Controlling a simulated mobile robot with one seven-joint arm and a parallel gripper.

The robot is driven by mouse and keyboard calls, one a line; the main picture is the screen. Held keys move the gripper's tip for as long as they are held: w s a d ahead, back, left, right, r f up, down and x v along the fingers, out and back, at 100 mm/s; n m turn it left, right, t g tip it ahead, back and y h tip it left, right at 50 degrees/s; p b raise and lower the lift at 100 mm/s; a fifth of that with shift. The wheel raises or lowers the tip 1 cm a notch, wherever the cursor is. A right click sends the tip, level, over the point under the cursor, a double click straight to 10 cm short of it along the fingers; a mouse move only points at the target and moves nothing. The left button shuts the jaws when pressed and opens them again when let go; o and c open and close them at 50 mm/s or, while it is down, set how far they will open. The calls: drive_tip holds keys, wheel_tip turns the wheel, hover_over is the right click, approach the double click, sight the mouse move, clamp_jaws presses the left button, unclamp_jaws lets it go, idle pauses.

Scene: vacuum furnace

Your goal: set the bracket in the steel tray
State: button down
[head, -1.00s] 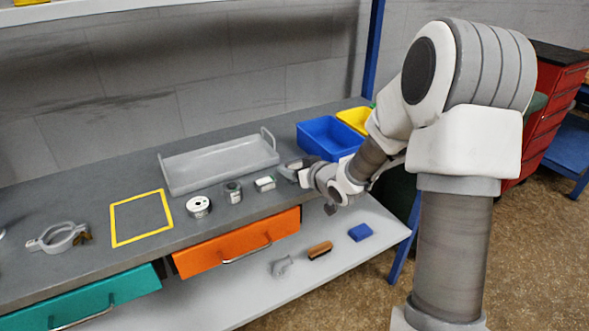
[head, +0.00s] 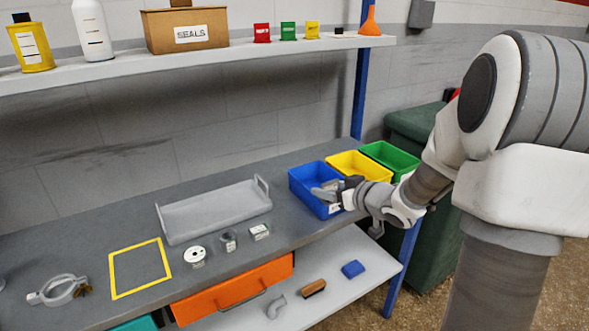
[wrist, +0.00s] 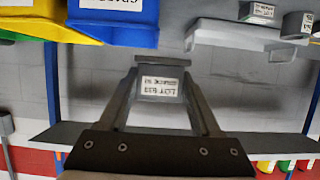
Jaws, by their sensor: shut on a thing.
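The steel tray (head: 222,223) is a long, shallow grey tray with a handle at each end. It lies on the bench, left of the bins in the head view, and looks empty. My gripper (head: 338,190) is in front of the blue bin, to the right of the tray. In the wrist view my gripper (wrist: 160,84) is shut on a grey part with a flat plate, a wider edge and a white lot label. This part, seemingly the bracket (wrist: 160,98), also shows as a small grey shape in the head view (head: 323,193).
Blue (head: 309,199), yellow (head: 358,165) and green (head: 390,158) bins stand at the bench's right end. A spool (head: 195,256), a grey cylinder (head: 229,241) and a small labelled box (head: 259,231) sit before the tray. A clamp ring (head: 60,290) lies at left. The yellow-outlined square (head: 139,268) is empty.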

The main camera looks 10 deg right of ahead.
drive_tip(key=s+a+r+p, duration=0.4)
drive_tip(key=a+r+p, duration=0.2)
drive_tip(key=a+p, duration=0.2)
drive_tip(key=shift+s+a+r, duration=0.2)
drive_tip(key=shift+s+a, duration=0.2)
drive_tip(key=shift+a, duration=0.45)
drive_tip(key=shift+w, duration=0.1)
